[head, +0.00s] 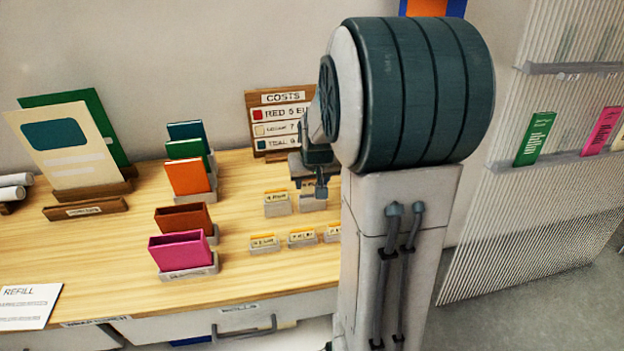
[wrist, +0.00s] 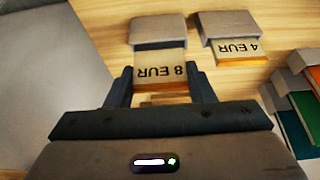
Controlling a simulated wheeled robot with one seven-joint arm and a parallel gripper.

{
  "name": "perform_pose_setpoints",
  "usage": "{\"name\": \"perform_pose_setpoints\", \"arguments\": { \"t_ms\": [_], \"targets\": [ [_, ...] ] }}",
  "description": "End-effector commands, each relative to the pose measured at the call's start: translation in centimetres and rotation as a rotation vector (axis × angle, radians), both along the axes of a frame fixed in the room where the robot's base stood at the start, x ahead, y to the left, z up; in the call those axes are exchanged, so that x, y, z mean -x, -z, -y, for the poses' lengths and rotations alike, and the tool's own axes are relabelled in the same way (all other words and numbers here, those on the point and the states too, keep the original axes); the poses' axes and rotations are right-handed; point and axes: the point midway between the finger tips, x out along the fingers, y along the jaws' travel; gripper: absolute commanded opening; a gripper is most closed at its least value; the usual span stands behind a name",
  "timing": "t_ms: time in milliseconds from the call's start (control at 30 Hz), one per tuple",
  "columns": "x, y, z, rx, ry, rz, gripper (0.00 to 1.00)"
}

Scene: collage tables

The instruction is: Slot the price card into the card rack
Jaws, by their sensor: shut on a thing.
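A price card reading "8 EUR" (wrist: 161,70) sits between the fingers of my gripper (wrist: 161,88), which is shut on it. Beyond the card in the wrist view is a small grey card holder (wrist: 165,30); the card's edge meets or overlaps it, and I cannot tell how deep it sits. In the head view my gripper (head: 320,188) is low over the back right holder (head: 312,204), its fingers partly hidden by my arm. Similar grey holders with cards stand around it; one holds the "4 EUR" card (wrist: 240,47).
A "COSTS" board (head: 283,98) stands behind. Coloured books in grey stands, such as the magenta one (head: 180,251), are to the left. A "REFILL" sheet (head: 28,305) lies at the front left. Bare wooden table (head: 110,250) shows left of the books.

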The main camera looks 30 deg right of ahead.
Motion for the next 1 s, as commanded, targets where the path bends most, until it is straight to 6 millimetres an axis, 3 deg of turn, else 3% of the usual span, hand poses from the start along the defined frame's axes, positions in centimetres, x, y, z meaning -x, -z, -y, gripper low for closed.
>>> {"name": "perform_pose_setpoints", "arguments": {
  "t_ms": [1000],
  "targets": [
    [0.0, 2.3, 0.0, 0.000, 0.000, 0.000, 0.28]
  ]
}}
